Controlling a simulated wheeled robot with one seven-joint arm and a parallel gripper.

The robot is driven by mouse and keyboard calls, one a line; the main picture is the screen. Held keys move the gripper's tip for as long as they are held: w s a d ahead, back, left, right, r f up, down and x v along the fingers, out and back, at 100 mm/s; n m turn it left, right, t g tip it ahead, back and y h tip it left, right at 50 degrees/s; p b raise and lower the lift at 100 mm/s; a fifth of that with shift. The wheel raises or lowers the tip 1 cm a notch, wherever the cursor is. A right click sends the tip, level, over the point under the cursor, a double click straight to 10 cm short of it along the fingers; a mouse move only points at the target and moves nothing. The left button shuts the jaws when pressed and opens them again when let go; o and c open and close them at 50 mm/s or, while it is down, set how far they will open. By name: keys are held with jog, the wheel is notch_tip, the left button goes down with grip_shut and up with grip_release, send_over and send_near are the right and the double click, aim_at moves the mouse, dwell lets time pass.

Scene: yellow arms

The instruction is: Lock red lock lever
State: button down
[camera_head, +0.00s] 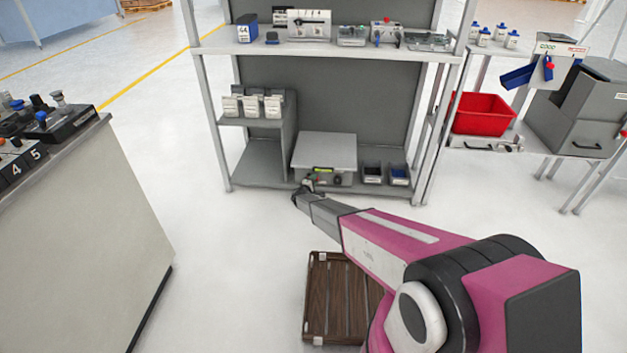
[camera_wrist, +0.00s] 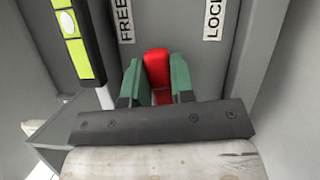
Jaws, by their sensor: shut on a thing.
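The red lock lever (camera_wrist: 157,66) shows in the wrist view between the two green fingers of my gripper (camera_wrist: 157,80), which is shut on it. A "FREE" label (camera_wrist: 125,20) is above and left of the lever, and a partly cut-off "LOCK" label (camera_wrist: 213,20) is above and right. The lever lies between the two labels, a little nearer "FREE". Its lower part is hidden by my gripper. In the head view my gripper (camera_head: 307,188) is at the front of a grey box (camera_head: 325,150) on the low shelf; the lever cannot be made out there.
A black bar with yellow-green patches (camera_wrist: 80,40) stands close left of my gripper in the wrist view. A grey wall (camera_wrist: 265,50) rises at right. Small dark bins (camera_head: 372,172) stand right of the box. A brown slatted pallet (camera_head: 330,300) lies on the floor below my arm.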

jog(key=m, duration=0.1)
jog(key=f+m+g, duration=0.1)
jog(key=m, duration=0.1)
jog(key=m+g+y, duration=0.1)
jog(key=m, duration=0.1)
jog(key=shift+f, duration=0.35)
jog(key=shift+a+f+m+g+y, duration=0.3)
jog(key=shift+m+y, duration=0.2)
jog(key=shift+m, duration=0.35)
jog(key=shift+a+f+m+g+y, duration=0.2)
jog(key=shift+m+y, duration=0.3)
jog(key=shift+m, duration=0.35)
jog(key=shift+f, duration=0.1)
jog(key=c, duration=1.2)
grip_release()
jog(key=shift+c, duration=0.2)
jog(key=v, duration=1)
jog(key=shift+s, duration=0.4)
jog(key=shift+a, duration=0.1)
